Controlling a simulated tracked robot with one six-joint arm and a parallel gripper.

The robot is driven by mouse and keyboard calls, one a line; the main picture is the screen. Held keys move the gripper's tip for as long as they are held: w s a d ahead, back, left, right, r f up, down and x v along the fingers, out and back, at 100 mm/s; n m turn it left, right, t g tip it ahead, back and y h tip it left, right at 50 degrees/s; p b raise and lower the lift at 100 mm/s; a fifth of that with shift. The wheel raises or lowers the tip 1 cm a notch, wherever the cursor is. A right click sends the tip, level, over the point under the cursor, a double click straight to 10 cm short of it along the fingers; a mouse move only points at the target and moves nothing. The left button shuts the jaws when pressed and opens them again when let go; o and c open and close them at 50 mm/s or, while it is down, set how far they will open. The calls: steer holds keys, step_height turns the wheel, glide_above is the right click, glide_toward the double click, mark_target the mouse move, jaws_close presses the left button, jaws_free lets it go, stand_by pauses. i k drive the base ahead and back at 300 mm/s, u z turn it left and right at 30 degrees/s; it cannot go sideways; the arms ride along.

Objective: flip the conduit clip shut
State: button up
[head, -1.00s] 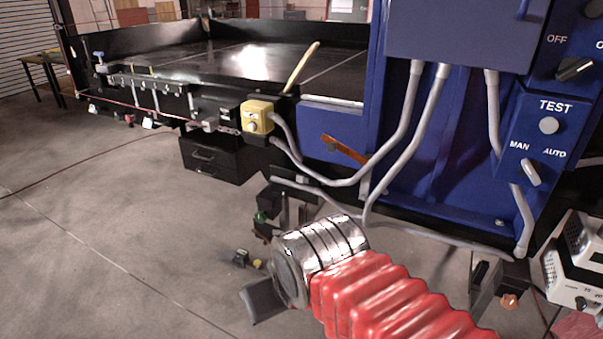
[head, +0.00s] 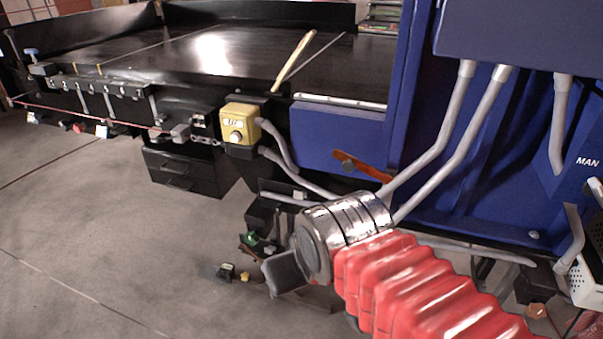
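An orange strip (head: 362,167) with a round pivot at its left end slants down to the right across the blue panel, close to the grey conduits (head: 430,155). It may be the conduit clip, but I cannot tell for sure; it looks swung out from the pipes. My gripper (head: 283,275) is at the lower middle, below and left of the strip and apart from it. Only one dark finger shows past my silver wrist, so its opening is hidden. Nothing is seen held.
A yellow button box (head: 238,124) sits on the conveyor edge (head: 175,110), left of the strip. Blue cabinet (head: 545,35) and conduits fill the right. A white perforated unit (head: 586,282) stands at the lower right. The floor (head: 100,235) at left is clear.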

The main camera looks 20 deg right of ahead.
mark_target(300, 195)
steer(key=z, duration=0.05)
steer(key=i, duration=1.05)
steer(key=u, duration=0.3)
